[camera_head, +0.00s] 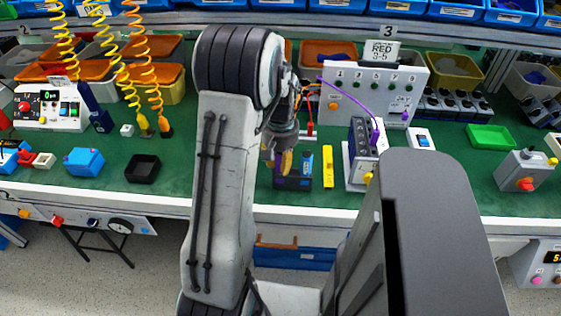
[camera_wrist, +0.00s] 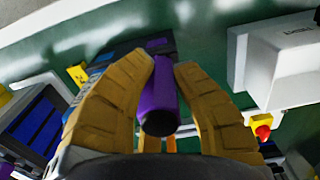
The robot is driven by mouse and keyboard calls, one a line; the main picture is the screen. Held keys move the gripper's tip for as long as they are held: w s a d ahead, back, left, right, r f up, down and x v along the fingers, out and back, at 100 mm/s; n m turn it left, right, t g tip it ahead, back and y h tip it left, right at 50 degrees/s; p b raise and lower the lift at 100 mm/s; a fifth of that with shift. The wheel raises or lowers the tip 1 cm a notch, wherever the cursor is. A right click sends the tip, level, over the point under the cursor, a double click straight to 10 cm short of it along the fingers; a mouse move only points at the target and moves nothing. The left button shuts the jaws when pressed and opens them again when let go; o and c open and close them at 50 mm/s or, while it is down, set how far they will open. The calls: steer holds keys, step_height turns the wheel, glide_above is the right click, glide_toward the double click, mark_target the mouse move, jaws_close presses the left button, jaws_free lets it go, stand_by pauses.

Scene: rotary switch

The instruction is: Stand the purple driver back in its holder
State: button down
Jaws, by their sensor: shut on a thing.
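My gripper (camera_head: 285,160) hangs over the front part of the green bench in the head view. In the wrist view my gripper (camera_wrist: 164,66) has its yellow fingers closed around the purple driver (camera_wrist: 158,103). The driver's dark round end faces the wrist camera, and its far end is hidden. The dark holder (camera_head: 293,183) stands on the bench directly below my gripper. Part of it also shows in the wrist view (camera_wrist: 122,49), behind the driver. I cannot tell whether the driver's tip is inside the holder or above it.
A yellow block (camera_head: 327,166) stands just right of the holder. Further right is a white-framed switch unit (camera_head: 361,150) with a purple cable. A black tray (camera_head: 142,168) and a blue box (camera_head: 84,161) lie to the left. Bench between tray and holder is partly hidden by my arm.

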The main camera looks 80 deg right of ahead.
steer(key=shift+f, duration=0.3)
steer(key=c, duration=1.1)
jaws_free()
steer(key=shift+r, duration=0.1)
step_height(320, 180, up, 12)
steer(key=shift+f, duration=0.1)
